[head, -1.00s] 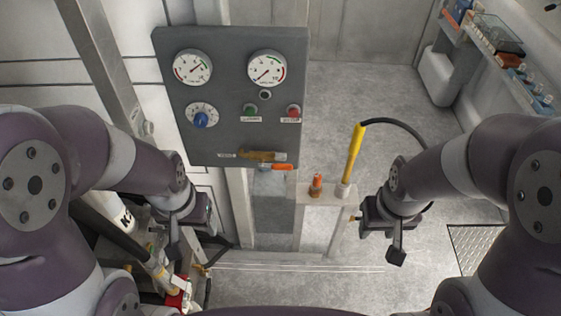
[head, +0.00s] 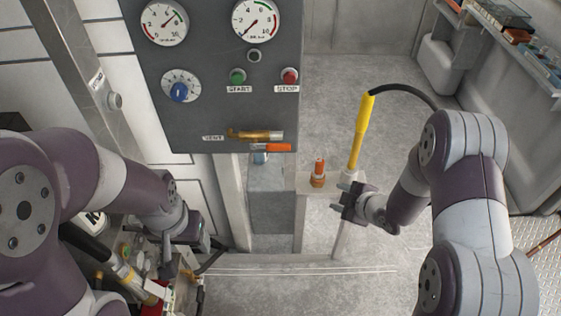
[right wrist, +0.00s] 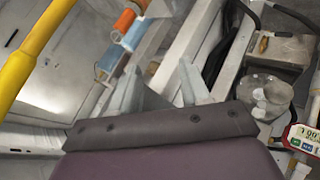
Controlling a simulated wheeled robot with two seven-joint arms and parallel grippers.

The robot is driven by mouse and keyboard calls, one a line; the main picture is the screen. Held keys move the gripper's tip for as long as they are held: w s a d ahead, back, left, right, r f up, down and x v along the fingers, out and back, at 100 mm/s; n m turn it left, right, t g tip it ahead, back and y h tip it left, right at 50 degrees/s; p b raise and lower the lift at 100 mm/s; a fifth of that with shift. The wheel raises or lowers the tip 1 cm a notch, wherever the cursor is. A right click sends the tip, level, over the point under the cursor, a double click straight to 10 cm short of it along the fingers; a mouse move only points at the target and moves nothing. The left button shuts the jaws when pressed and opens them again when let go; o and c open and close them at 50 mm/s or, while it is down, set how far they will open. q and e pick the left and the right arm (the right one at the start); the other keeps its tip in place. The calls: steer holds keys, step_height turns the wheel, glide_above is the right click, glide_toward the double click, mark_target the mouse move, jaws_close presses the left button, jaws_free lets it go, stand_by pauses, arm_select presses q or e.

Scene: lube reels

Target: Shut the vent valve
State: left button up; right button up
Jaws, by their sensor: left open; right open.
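The vent valve is a brass fitting (head: 258,135) low on the grey control panel, right of a "VENT" label. Its orange lever (head: 265,148) lies roughly horizontal, just below the brass body. My right gripper (head: 338,203) is open and empty, below and right of the valve, near the base of the yellow wand and apart from the valve. Its two pale fingers (right wrist: 160,90) stand apart in the right wrist view. My left gripper (head: 176,264) is open at lower left, below the panel; its fingertips are hard to make out.
The panel (head: 210,105) also carries gauges, a blue knob (head: 179,92), a green START button (head: 238,76) and a red STOP button (head: 289,76). A yellow wand (head: 361,135) and an orange-topped fitting (head: 319,172) stand right of the valve. Hoses and equipment crowd the lower left.

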steer(key=w+a+r+n+t+y, duration=0.2)
steer(key=a+r+n+y, duration=0.1)
steer(key=a+r+n, duration=0.15)
steer(key=n+y, duration=0.4)
steer(key=n, duration=0.2)
glide_toward(282, 149)
steer(key=shift+m+t, duration=0.25)
steer(key=shift+t, duration=0.15)
steer(key=x, duration=0.3)
steer(key=p+x, duration=0.1)
steer(key=x, duration=0.7)
steer(key=shift+a+f+p, duration=0.2)
steer(key=shift+f+p, duration=0.15)
steer(key=shift+p, duration=0.05)
jaws_close()
